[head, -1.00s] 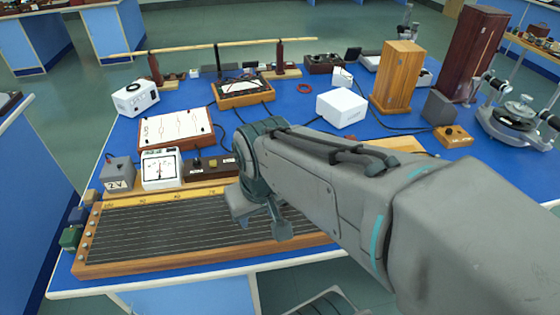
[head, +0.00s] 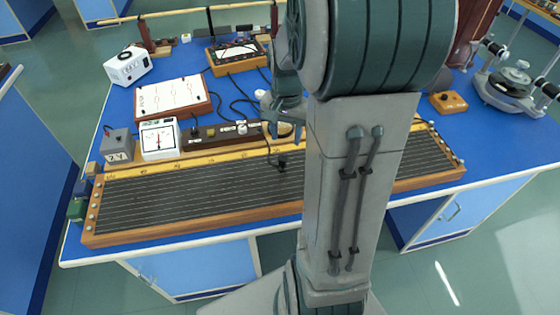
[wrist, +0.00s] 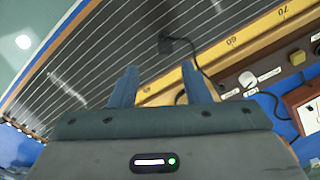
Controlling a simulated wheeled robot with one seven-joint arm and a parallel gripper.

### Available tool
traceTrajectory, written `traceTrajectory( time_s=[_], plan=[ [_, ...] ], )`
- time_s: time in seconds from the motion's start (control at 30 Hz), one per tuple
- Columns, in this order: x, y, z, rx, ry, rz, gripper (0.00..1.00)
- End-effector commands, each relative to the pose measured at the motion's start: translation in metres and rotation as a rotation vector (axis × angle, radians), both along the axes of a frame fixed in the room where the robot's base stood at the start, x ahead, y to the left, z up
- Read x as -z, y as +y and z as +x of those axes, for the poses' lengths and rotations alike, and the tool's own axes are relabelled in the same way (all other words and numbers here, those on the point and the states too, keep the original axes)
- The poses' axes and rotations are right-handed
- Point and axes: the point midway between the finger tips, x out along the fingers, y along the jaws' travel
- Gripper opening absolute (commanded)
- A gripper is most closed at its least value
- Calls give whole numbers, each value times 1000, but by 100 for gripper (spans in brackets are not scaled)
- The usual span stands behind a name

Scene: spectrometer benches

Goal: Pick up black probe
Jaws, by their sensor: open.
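The black probe (head: 282,164) is a small dark piece with a black lead, resting on the wire-strung board (head: 190,205) near its yellow scale. In the wrist view the probe (wrist: 165,43) lies past my fingertips, its lead curving right over the scale. My gripper (head: 290,128) is above the back edge of the board, partly hidden by my arm. In the wrist view my gripper (wrist: 159,68) has its two blue fingers apart with nothing between them. The probe is outside the jaws.
A white-faced meter (head: 158,138), a grey 2V box (head: 117,146) and a dark switch strip (head: 215,134) stand behind the board. A white chart panel (head: 172,98) lies farther back. Several black cables cross the blue table. My arm hides the board's right middle.

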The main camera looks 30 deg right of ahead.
Motion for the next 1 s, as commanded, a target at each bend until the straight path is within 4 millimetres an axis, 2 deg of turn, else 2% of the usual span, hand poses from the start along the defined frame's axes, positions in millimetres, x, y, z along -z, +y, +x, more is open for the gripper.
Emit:
traceTrajectory(
  time_s=[0.1,0.23,0.47,0.8,1.0],
  plan=[
    [26,0,-1,0,5,2,43],
    [45,1,0,-1,3,1,43],
    [59,2,1,-3,1,0,43],
    [99,5,6,-3,4,1,43],
    [107,5,7,-3,0,0,43]
  ],
)
